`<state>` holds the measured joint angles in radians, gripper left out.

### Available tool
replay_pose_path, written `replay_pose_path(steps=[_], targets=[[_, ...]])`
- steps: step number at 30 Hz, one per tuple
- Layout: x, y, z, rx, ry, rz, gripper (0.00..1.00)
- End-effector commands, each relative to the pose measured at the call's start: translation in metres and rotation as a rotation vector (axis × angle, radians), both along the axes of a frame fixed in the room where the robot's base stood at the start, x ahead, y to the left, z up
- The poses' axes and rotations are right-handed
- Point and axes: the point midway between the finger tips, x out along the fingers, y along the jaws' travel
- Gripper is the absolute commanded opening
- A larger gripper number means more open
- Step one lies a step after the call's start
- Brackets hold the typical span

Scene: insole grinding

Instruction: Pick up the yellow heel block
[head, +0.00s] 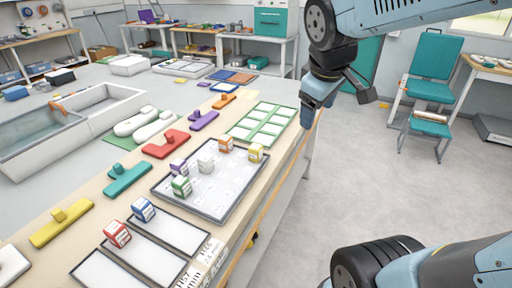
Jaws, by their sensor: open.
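A small cube with a yellow face and white label (256,153) stands upright at the far right corner of the dark-rimmed white tray (234,199). A yellow bar with a raised knob (61,223) lies on the near left of the bench; I cannot tell for sure which of these two is the heel block. My gripper (308,115) hangs at the upper right, beyond and to the right of the cube, apart from both things. It is open, with nothing seen in it; its fingertips are hard to make out.
Orange (226,144), white (206,162), purple (178,167) and green (181,186) cubes stand near the yellow one. Blue (143,209) and red (117,233) cubes stand nearer. Teal (128,178) and red (166,145) knobbed bars lie left of the tray. A green compartment tray (240,131) lies beyond.

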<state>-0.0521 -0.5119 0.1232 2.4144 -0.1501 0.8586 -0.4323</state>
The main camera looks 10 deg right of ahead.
Motion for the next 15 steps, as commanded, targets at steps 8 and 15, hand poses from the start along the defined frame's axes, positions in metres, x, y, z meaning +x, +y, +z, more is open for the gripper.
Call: replay_pose_path(steps=[8,15], targets=[[0.068,0.039,-0.031,-0.315,0.145,0.599,0.72],[0.118,0.085,-0.07,-0.542,0.26,1.139,0.72]])
